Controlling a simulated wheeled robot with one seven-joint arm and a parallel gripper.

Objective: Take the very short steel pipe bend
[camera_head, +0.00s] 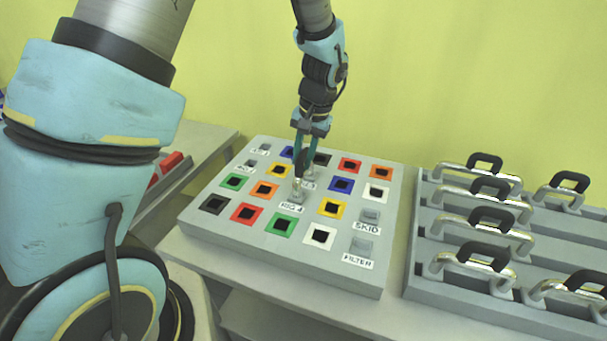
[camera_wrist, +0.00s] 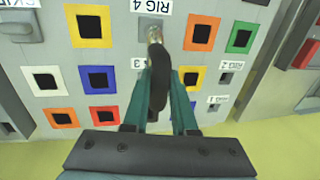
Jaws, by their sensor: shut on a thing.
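A very short steel pipe bend (camera_head: 297,187) with a black grip stands at the grey board (camera_head: 350,277), just above the RIG 4 label. In the wrist view its shiny steel end (camera_wrist: 155,37) and curved black grip (camera_wrist: 161,72) show between my fingers. My gripper (camera_head: 304,156) points down from above and is shut on the black grip; its teal fingers also show in the wrist view (camera_wrist: 161,92). The steel end is at a grey socket beside the label; I cannot tell whether it is seated or lifted. The rest of the bend is hidden.
The board has several coloured square sockets around the bend, and SKID (camera_head: 367,227) and FILTER (camera_head: 358,261) labels. A grey rack (camera_head: 425,290) at the right holds several larger steel bends with black grips. Red blocks (camera_head: 172,161) lie left of the board.

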